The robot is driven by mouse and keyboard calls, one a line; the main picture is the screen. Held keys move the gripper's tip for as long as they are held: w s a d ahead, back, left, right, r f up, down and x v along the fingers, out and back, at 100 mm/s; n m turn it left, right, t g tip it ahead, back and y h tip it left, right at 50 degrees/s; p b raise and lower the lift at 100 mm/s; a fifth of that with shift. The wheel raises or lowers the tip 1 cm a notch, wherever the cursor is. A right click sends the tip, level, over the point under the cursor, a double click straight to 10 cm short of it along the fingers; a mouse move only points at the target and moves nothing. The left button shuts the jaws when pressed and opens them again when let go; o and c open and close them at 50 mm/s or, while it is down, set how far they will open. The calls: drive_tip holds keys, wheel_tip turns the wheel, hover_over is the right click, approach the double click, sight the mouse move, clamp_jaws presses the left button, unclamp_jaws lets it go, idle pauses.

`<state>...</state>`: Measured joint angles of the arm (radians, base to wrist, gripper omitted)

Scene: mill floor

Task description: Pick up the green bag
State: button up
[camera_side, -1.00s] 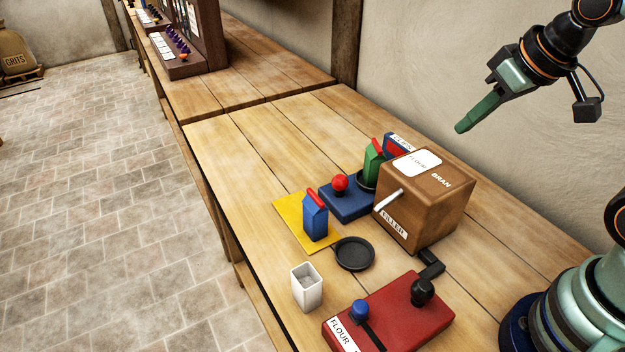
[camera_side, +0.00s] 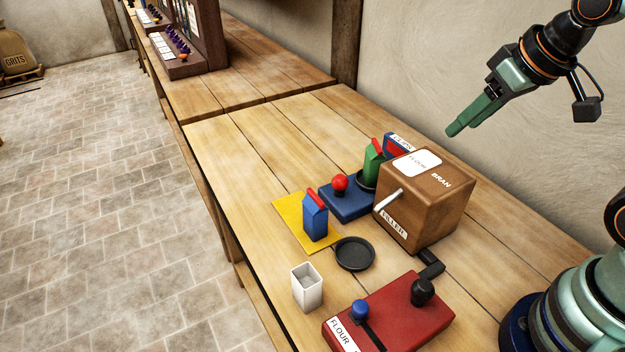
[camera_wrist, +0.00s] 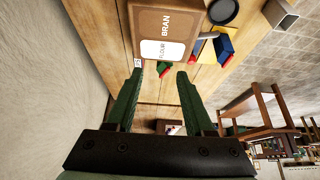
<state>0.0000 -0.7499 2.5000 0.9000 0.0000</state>
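The green bag (camera_side: 373,165) with a red top stands upright behind the brown filler box, its base on a dark round pad of the blue device. The box hides part of it in the side view. In the wrist view the green bag (camera_wrist: 165,68) shows small, beyond the gap between my fingers. My gripper (camera_side: 455,131) is in the air above and to the right of the bag, apart from it. In the wrist view my gripper (camera_wrist: 159,75) has its two green fingers spread with nothing between them.
The brown box (camera_side: 421,211) marked FLOUR and BRAN stands beside the bag. The blue device (camera_side: 347,205) has a red knob. A blue bag (camera_side: 315,222) stands on a yellow mat (camera_side: 291,210). A black dish (camera_side: 355,254), a white cup (camera_side: 307,290) and a red lever unit (camera_side: 395,318) lie nearer.

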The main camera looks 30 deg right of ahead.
drive_tip(key=o, duration=0.4)
drive_tip(key=n+g, duration=0.5)
drive_tip(key=n, duration=0.8)
hover_over(378, 154)
wheel_tip(378, 154, down, 7)
drive_tip(key=shift+s+d+f, duration=0.1)
drive_tip(key=shift+s+f, duration=0.05)
drive_tip(key=shift+f, duration=0.05)
drive_tip(key=shift+f+n+g, duration=0.3)
drive_tip(key=shift+f, duration=0.35)
wheel_tip(378, 154, down, 6)
drive_tip(key=shift+f, duration=0.1)
drive_tip(key=shift+w+a+f, duration=0.1)
drive_tip(key=shift+w+f, duration=0.1)
drive_tip(key=shift+f, duration=1.1)
drive_tip(key=shift+w+a+f, duration=0.1)
drive_tip(key=shift+w+f, duration=0.05)
drive_tip(key=shift+f, duration=1.1)
